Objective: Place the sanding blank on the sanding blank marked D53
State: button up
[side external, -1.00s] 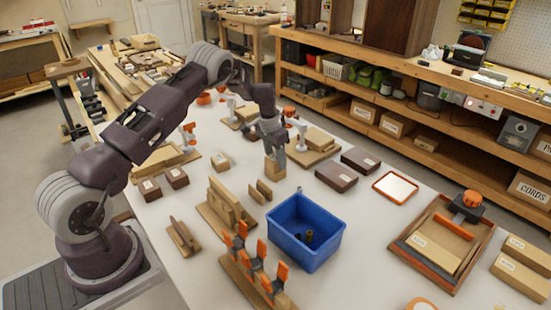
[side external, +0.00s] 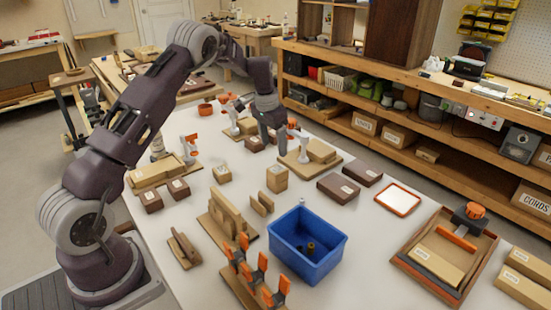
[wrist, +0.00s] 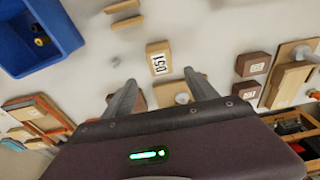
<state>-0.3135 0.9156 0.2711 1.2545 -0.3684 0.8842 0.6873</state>
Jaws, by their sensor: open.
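A tan wooden block (side external: 277,179) stands upright on the white table, left of the brown blocks. It looks tall; whether it is one blank or two stacked cannot be told. In the wrist view its tan top (wrist: 151,47) faces me with a white label that seems to read D51. My gripper (side external: 272,150) is above and behind the block, apart from it. In the wrist view my gripper (wrist: 160,80) is open and empty, with its fingers spread short of the block. A smaller tan labelled block (side external: 221,173) sits to the left. I cannot read a D53 label.
A blue bin (side external: 306,243) stands in front, with small dark pieces inside. Brown blocks (side external: 339,188) lie to the right, near a tan fixture (side external: 312,157) with a clamp. Thin upright tan boards (side external: 262,203) and orange-handled clamps (side external: 262,265) stand nearer the camera.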

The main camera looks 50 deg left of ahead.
jog(key=s+d+r+t, duration=0.1)
jog(key=s+d+r, duration=0.6)
jog(key=r, duration=0.3)
jog(key=s+d+r+t, duration=0.1)
jog(key=s+d+r, duration=0.65)
jog(key=r, duration=0.25)
jog(key=s+d+t, duration=0.1)
jog(key=s+d, duration=0.3)
jog(key=s, duration=0.7)
jog(key=s+d, duration=0.4)
jog(key=s, duration=0.7)
jog(key=shift+s+f+t, duration=0.15)
jog(key=shift+f+t, duration=0.25)
